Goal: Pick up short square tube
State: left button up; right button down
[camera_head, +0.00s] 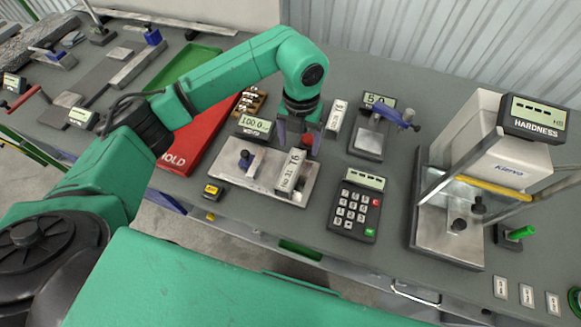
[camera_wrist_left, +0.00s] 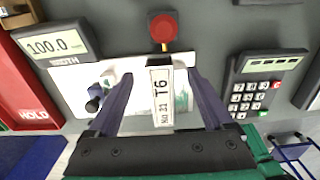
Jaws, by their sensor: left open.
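The short square tube (camera_head: 291,178) appears to be the grey piece with a white label reading "No 31 T6". It lies on the metal plate of the width gauge (camera_head: 228,172). In the left wrist view the label of the tube (camera_wrist_left: 161,97) shows between my two fingers. My left gripper (camera_head: 299,134) is open and points down just behind the tube in the head view. In the left wrist view my left gripper (camera_wrist_left: 160,78) has one finger on each side of the label, with nothing clamped. I cannot tell how far above the tube the fingertips are. My right gripper is not in view.
A red knob (camera_wrist_left: 163,27) stands just beyond the tube. The width display (camera_head: 255,126) is to the left, a keypad (camera_head: 356,204) to the right. A tall hardness tester (camera_head: 485,150) stands farther right. A red HOLD tray (camera_head: 190,150) lies left.

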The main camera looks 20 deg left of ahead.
aim_at(298, 150)
pick_arm(q)
notch_tip(298, 150, down, 4)
jog(key=shift+f+p, duration=0.1)
jog(key=shift+p, duration=0.85)
jog(key=shift+f, duration=0.15)
jog(key=shift+w, duration=0.1)
grip_shut()
